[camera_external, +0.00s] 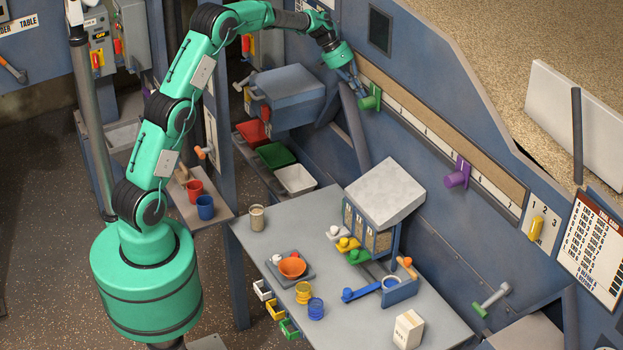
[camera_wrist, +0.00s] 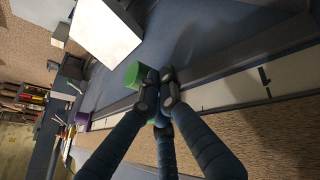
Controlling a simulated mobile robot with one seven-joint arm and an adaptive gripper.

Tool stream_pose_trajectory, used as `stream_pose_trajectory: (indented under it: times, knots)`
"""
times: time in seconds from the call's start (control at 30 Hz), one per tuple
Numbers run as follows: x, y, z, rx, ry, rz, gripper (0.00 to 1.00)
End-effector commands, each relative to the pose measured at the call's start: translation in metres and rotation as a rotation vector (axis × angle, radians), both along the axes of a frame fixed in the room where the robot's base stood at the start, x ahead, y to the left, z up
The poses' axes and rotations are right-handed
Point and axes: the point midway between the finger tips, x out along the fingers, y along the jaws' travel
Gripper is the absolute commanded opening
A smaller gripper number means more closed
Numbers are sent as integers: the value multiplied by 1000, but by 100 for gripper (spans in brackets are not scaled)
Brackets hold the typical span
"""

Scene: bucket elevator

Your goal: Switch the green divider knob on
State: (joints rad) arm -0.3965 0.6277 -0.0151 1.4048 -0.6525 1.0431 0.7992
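The green divider knob (camera_external: 371,98) sits on the white marked strip of the blue sloping panel, near the strip's upper left end. My gripper (camera_external: 356,84) is at the knob, reaching it from the upper left. In the wrist view, the dark fingers of my gripper (camera_wrist: 158,92) come together closely around part of the green knob (camera_wrist: 134,74). The fingers hide the rest of the knob.
A purple knob (camera_external: 457,174) is farther down the same strip (camera_external: 418,128). A yellow switch (camera_external: 536,228) on a numbered plate lies beyond it. A grey-blue box (camera_external: 288,86) stands left of my gripper. A table (camera_external: 255,240) with cups and a dispenser is below.

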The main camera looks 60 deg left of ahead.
Motion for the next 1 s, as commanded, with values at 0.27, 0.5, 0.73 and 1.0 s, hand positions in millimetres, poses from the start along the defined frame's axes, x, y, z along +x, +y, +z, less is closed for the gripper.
stream_pose_trajectory:
  times: [0.27,0.5,0.73,1.0]
  knots:
    - [0,-38,-2,0,-3,-3,0]
    - [0,-98,-3,0,-2,-5,0]
    - [-1,-167,-3,-1,0,-6,0]
    - [0,-216,-2,-1,0,-2,0]
